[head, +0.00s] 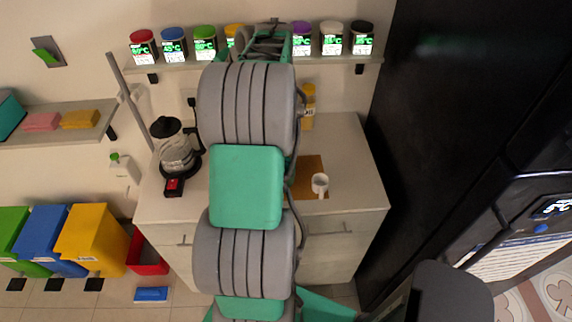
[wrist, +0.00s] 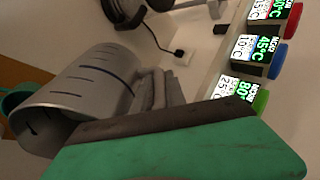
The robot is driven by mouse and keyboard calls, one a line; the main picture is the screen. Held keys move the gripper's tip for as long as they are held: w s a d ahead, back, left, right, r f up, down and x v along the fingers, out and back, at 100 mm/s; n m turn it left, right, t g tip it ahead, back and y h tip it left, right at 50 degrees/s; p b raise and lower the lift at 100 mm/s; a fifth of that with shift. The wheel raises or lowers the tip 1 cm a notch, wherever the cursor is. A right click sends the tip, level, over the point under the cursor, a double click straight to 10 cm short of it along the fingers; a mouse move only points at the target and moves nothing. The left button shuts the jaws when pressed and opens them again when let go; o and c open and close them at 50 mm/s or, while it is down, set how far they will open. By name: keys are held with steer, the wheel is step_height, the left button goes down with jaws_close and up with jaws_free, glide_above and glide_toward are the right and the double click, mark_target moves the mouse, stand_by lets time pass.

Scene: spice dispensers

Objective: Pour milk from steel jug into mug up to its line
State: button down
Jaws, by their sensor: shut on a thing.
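The steel jug (wrist: 80,90), grey with dark blue marks on its side, fills the left of the wrist view and lies strongly tilted in the picture. My gripper (wrist: 165,100) is shut on its handle side; one green finger with a dark pad covers the lower part. In the head view my own arm hides most of the jug and gripper. The white mug (head: 320,184) stands on a brown mat (head: 311,165) on the counter, right of my arm. The mug's line and the milk level cannot be made out. A teal round edge (wrist: 12,103) shows behind the jug; I cannot tell what it is.
A shelf (head: 370,60) holds several spice jars with coloured lids above the counter. A glass kettle (head: 177,148) stands on the counter's left. A yellow container (head: 309,105) stands at the back. A tall black appliance (head: 450,90) bounds the right side.

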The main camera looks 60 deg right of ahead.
steer(key=shift+s+r+t, duration=0.4)
steer(key=shift+r+t, duration=0.05)
steer(key=shift+t, duration=0.05)
steer(key=shift+s+d, duration=0.15)
steer(key=shift+s, duration=0.15)
steer(key=shift+s+t, duration=0.1)
steer(key=shift+t, duration=0.2)
steer(key=shift+s+a+r+t+h, duration=0.1)
steer(key=shift+s+r+t+h, duration=0.1)
steer(key=shift+s+t, duration=0.55)
steer(key=shift+s+a+r+t+h, duration=0.1)
steer(key=shift+s+r+t+h, duration=0.1)
steer(key=shift+s+t, duration=0.55)
stand_by(4.7)
